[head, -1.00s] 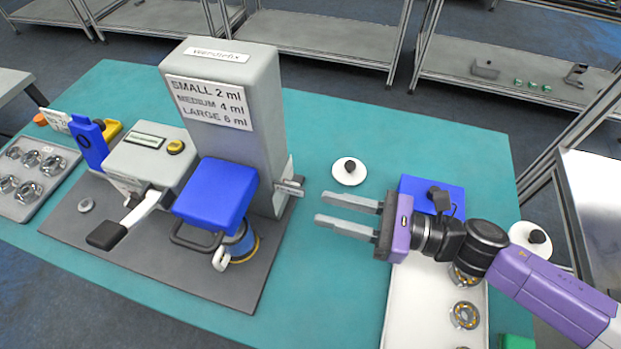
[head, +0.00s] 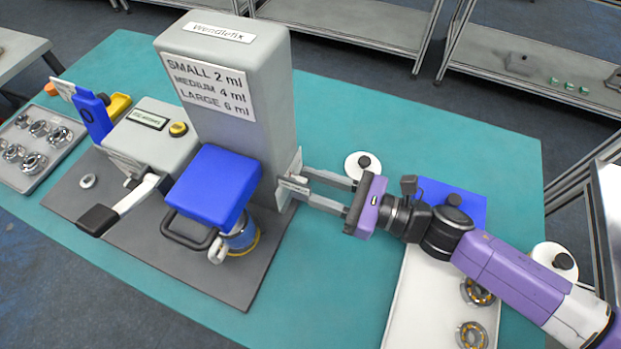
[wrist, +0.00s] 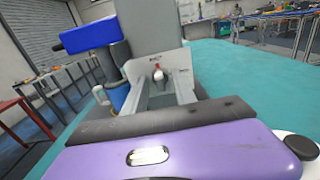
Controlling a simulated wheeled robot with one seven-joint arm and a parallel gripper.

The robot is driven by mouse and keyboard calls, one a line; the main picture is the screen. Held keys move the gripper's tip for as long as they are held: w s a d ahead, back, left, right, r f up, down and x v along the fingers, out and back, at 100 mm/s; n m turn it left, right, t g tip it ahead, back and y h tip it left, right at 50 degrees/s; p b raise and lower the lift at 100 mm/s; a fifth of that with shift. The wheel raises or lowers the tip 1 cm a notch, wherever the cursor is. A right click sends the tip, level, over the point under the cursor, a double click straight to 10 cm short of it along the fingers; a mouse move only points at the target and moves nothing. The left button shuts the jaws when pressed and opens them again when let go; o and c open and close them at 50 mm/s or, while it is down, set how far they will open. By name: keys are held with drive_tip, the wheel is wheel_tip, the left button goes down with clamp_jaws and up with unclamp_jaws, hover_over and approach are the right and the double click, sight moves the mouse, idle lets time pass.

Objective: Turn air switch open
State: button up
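The air switch (wrist: 158,74) shows in the wrist view as a small lever with a red and white part, on a light plate on the side of the tall grey machine (head: 215,75). In the head view its plate (head: 296,163) shows at the machine's right side, with the lever itself not clear behind my fingers. My gripper (head: 296,182) is open, its two fingers pointing left at the plate. In the wrist view (wrist: 158,82) the lever appears between the fingers, with gaps on both sides. I cannot tell whether either finger touches it.
A blue block-shaped head (head: 213,185) with a dark handle is on the machine's front. A round white piece with a black knob (head: 362,165) lies just behind my gripper. A white tray (head: 415,300) with bearings and a blue mat (head: 460,204) are at the right. The teal table (head: 400,125) behind is clear.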

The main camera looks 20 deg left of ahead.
drive_tip(key=shift+a, duration=0.15)
drive_tip(key=shift+c, duration=0.4)
clamp_jaws()
drive_tip(key=shift+f+m, duration=0.1)
drive_tip(key=shift+m, duration=0.2)
drive_tip(key=shift+w+m+b, duration=0.15)
drive_tip(key=shift+m+b, duration=0.4)
drive_tip(key=shift+m, duration=8.05)
